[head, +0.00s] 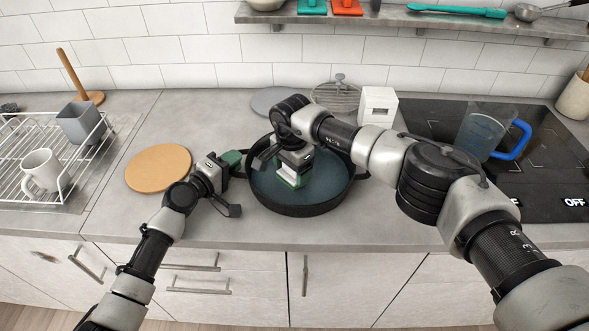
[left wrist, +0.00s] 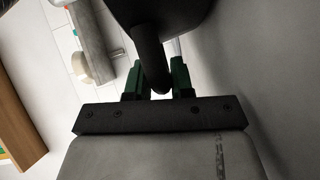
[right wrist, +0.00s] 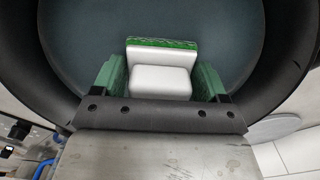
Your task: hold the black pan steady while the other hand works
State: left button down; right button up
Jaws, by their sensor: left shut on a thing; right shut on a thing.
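The black pan (head: 327,197) sits on the grey counter in the middle of the head view, with a dark blue-grey inside. My left gripper (head: 238,160) is at the pan's left side. In the left wrist view its green fingers (left wrist: 158,82) are shut on the pan's black handle (left wrist: 150,58). My right gripper (head: 290,172) points down inside the pan. In the right wrist view its green fingers (right wrist: 162,80) are shut on a white sponge with a green scouring side (right wrist: 160,79). The sponge is over the pan's floor; whether it touches cannot be told.
A round wooden board (head: 158,168) lies left of the pan. A wire rack (head: 62,186) holds a white mug (head: 41,170) and a grey cup (head: 80,123). A clear jug with a blue handle (head: 484,131) stands on the black hob at right. A white box (head: 377,106) stands behind the pan.

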jog(key=shift+w+a, duration=0.25)
jog(key=shift+a, duration=0.3)
jog(key=shift+d, duration=0.1)
jog(key=shift+s+d, duration=0.25)
jog(key=shift+d, duration=0.3)
jog(key=shift+s+d, duration=0.45)
jog(key=shift+d, duration=0.3)
jog(key=shift+s+d, duration=0.45)
jog(key=shift+d, duration=0.3)
